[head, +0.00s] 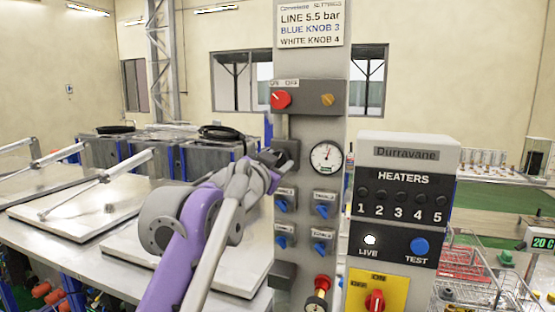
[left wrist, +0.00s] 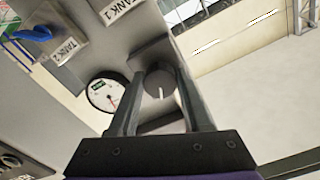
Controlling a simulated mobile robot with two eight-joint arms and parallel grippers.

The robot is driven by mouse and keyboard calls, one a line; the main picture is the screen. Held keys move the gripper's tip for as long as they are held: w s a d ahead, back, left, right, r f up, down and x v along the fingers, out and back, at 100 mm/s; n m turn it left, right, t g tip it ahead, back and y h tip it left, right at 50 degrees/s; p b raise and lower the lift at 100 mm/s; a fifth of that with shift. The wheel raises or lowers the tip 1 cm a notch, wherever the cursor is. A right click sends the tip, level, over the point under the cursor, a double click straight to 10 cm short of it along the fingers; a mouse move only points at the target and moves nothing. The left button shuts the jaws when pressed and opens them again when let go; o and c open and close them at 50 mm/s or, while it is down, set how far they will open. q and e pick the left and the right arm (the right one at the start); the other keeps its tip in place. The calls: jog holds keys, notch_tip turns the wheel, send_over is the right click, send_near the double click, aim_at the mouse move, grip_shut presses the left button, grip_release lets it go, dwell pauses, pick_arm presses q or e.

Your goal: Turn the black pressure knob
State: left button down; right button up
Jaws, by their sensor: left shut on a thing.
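The black pressure knob (left wrist: 160,86) is a dark round knob with a white pointer mark, on a grey block of the panel. My left gripper (head: 279,158) reaches the panel just left of the pressure gauge (head: 326,157) and hides the knob in the head view. In the left wrist view, the two fingers (left wrist: 160,80) are on either side of the knob, shut on it. The white round gauge also shows beside the left finger in the left wrist view (left wrist: 107,95). My right gripper is in neither view.
A red knob (head: 281,99) and an orange knob (head: 327,99) sit above on the panel (head: 312,60). Several blue tank knobs (head: 323,211) sit below. A heater box (head: 405,150) stands close on the right. Steel lids (head: 90,212) spread out at the left.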

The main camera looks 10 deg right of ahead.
pick_arm(q)
jog(key=shift+r+m, duration=0.1)
jog(key=shift+m, duration=0.4)
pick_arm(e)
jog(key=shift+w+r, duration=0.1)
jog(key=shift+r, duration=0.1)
pick_arm(q)
jog(key=shift+c, duration=1.7)
grip_release()
jog(key=b+v, duration=0.2)
jog(key=v, duration=0.9)
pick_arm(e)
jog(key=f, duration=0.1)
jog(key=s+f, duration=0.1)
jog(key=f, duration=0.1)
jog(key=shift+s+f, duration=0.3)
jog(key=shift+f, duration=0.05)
pick_arm(q)
jog(key=shift+w, duration=0.15)
